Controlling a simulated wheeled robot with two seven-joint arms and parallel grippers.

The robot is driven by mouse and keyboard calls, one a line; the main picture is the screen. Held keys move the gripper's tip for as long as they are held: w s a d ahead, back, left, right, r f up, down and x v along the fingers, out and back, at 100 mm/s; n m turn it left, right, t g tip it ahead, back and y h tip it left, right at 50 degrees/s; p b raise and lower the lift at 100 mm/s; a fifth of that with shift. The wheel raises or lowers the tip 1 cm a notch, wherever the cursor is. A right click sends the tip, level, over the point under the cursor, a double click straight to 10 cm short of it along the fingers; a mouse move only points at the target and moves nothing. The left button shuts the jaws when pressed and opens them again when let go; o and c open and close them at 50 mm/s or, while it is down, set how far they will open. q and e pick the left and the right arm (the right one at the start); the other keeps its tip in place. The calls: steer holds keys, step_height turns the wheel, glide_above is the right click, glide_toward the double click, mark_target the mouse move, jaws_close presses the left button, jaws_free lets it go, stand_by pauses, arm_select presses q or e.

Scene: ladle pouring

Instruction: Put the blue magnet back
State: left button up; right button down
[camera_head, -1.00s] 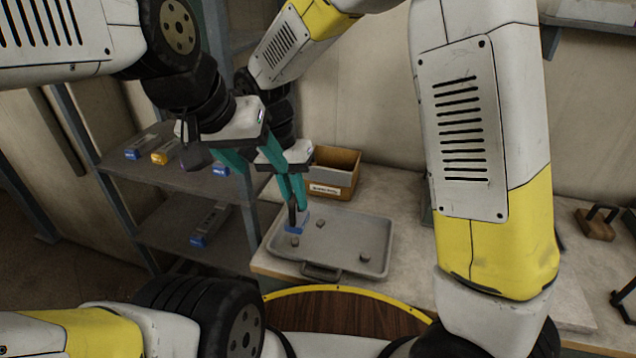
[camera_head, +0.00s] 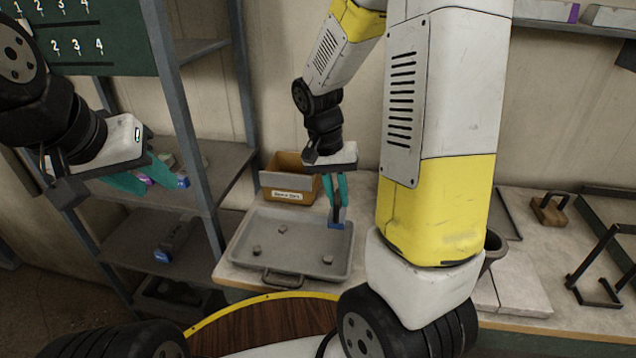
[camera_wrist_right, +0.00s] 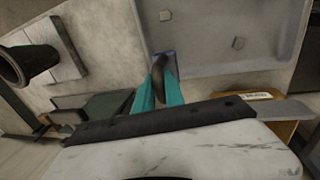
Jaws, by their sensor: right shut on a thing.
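My right gripper (camera_head: 337,212) is shut on the blue magnet (camera_head: 336,225) and points down over the right part of the grey tray (camera_head: 248,272). I cannot tell whether the magnet touches the tray. In the right wrist view, the blue magnet (camera_wrist_right: 171,54) shows only partly at the fingertips of the right gripper (camera_wrist_right: 160,68), by the tray's edge.
Several small grey lumps (camera_head: 283,229) lie in the tray. An open cardboard box (camera_head: 290,182) with a label stands behind it. A grey shelf unit (camera_head: 222,160) with labelled items is at the left. A wooden block with a handle (camera_head: 548,210) lies on the bench at the right.

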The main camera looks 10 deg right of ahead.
steer(key=shift+s+d, duration=0.15)
steer(key=shift+d, duration=0.35)
steer(key=shift+w+d+f, duration=0.1)
steer(key=shift+w+d, duration=0.1)
steer(key=shift+d, duration=0.05)
steer(key=shift+w+d+f, duration=0.85)
steer(key=shift+w+d, duration=0.25)
steer(key=shift+w, duration=1.25)
steer(key=shift+w+d+f, duration=0.8)
steer(key=shift+w+d, duration=0.25)
steer(key=shift+w, duration=1.3)
steer(key=shift+w+d+f, duration=0.85)
steer(key=shift+w+d, duration=0.25)
steer(key=shift+w, duration=1.25)
steer(key=shift+f, duration=0.1)
steer(key=c, duration=1.4)
jaws_free()
